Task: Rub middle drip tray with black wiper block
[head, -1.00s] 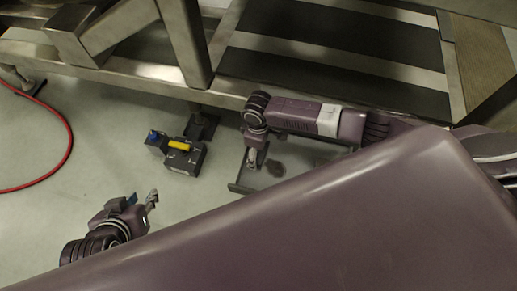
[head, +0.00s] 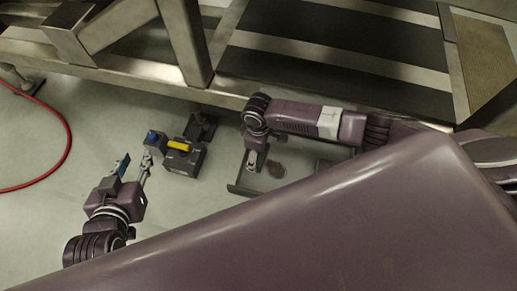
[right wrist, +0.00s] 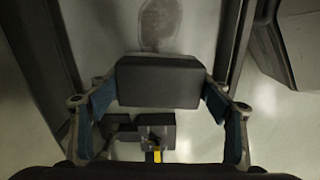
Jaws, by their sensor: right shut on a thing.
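My right gripper (head: 253,164) is shut on the black wiper block (right wrist: 158,82), a dark rectangular block between its blue finger pads in the right wrist view. The block is mostly hidden by the gripper in the head view. The gripper is over the left part of a drip tray (head: 240,189) with a dark rim and pale floor. A dark oval stain (head: 277,170) on the tray floor lies just beside the gripper, and beyond the block in the wrist view (right wrist: 157,25). Whether the block touches the floor I cannot tell. My left gripper (head: 135,164) is open and empty.
A metal frame (head: 110,79) with a post runs behind. A red hose (head: 66,150) curves at far left. My purple body hides the lower right.

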